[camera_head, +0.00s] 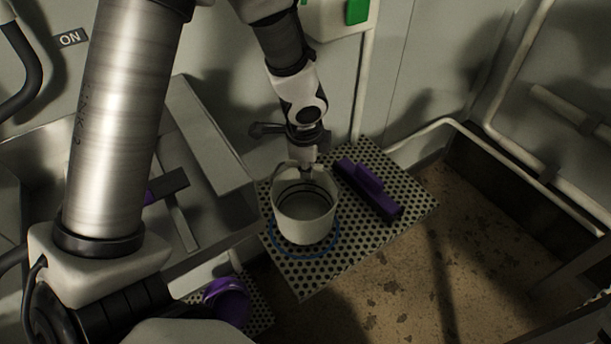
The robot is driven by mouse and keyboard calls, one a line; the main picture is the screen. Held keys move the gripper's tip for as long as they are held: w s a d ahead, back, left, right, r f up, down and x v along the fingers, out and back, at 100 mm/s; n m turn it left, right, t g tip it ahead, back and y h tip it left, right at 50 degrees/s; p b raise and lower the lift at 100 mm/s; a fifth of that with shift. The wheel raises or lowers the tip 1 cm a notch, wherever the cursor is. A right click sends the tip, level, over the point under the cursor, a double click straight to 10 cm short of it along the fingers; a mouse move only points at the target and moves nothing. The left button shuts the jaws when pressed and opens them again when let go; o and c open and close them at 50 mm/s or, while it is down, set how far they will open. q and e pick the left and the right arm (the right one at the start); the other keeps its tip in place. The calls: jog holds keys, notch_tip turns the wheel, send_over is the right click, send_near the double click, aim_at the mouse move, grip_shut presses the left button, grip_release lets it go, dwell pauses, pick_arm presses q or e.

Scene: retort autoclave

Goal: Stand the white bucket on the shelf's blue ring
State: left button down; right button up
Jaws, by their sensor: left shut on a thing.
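The white bucket (304,222) is upright over the perforated shelf (372,238), and its open top faces me. I cannot tell whether the bucket's base touches the shelf. My left gripper (306,170) points down at the bucket's far rim and is shut on the bucket there. My right gripper is not in view.
A purple block with a raised handle (372,190) lies on the shelf right of the bucket. A grey sink (205,135) stands left. A purple container (227,301) sits on a lower perforated surface. A white pipe (364,85) runs down the wall behind.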

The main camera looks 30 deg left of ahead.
pick_arm(q)
notch_tip(320, 180, down, 2)
jog(key=shift+f+b, duration=0.2)
jog(key=shift+b, duration=0.2)
jog(key=c, duration=1.2)
grip_release()
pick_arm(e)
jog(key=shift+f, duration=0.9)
pick_arm(q)
jog(key=shift+r, duration=0.1)
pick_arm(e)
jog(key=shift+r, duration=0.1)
pick_arm(q)
jog(key=shift+r+p, duration=0.35)
jog(key=shift+p, duration=0.05)
jog(key=r+p, duration=0.2)
jog(key=r, duration=0.1)
jog(key=s+r+p, duration=0.1)
jog(key=r+p, duration=0.1)
jog(key=r, duration=0.2)
jog(key=s+d+r+p, duration=0.1)
jog(key=r+p, duration=0.1)
jog(key=r, duration=0.2)
jog(key=shift+s+p, duration=0.15)
jog(key=shift+p, duration=0.15)
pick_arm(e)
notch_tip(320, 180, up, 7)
